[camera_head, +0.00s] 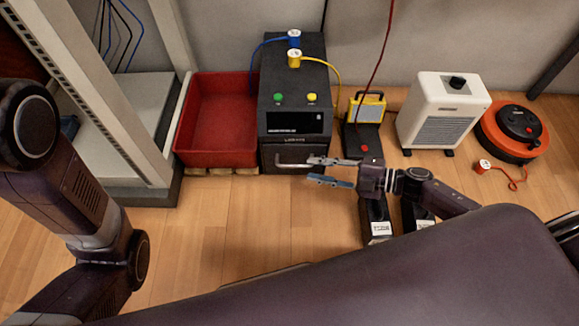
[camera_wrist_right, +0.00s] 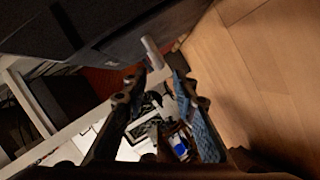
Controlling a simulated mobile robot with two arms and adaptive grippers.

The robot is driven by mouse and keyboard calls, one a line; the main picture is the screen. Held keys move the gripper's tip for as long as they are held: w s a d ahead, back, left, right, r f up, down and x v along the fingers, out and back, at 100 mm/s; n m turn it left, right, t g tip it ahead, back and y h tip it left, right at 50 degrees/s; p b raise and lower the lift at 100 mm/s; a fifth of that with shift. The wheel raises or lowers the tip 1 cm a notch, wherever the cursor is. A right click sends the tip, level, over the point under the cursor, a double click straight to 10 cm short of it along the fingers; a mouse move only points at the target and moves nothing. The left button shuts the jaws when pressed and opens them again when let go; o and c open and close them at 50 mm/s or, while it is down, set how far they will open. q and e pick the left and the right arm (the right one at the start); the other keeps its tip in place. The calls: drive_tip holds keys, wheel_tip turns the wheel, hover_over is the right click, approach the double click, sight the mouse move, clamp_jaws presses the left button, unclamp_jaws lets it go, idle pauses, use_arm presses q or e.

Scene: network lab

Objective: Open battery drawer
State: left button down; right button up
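The black UPS-like unit (camera_head: 293,92) stands on the floor against the wall. Its battery drawer (camera_head: 283,153) is the lower front, which looks flush with the housing. A light bar handle (camera_head: 288,165) crosses the drawer front; what looks like this handle shows beyond the fingers in the right wrist view (camera_wrist_right: 152,52). My right gripper (camera_head: 310,169) is open, its fingers pointing left at the right end of the handle. In the wrist view the open fingers (camera_wrist_right: 160,84) have nothing clearly between them; contact with the handle cannot be told. My left gripper is out of view.
A red bin (camera_head: 218,115) stands close left of the unit. A yellow lamp (camera_head: 369,108), a white heater (camera_head: 443,112) and an orange cable reel (camera_head: 512,130) stand to the right. Blue and yellow cables rise from the unit's top. The wooden floor (camera_head: 245,220) in front is clear.

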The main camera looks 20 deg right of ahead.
sight(297, 166)
drive_tip(key=b+x, duration=0.3)
drive_tip(key=x, duration=0.3)
drive_tip(key=shift+f, duration=0.15)
drive_tip(key=shift+w+a, duration=0.4)
drive_tip(key=shift+a, duration=0.2)
clamp_jaws()
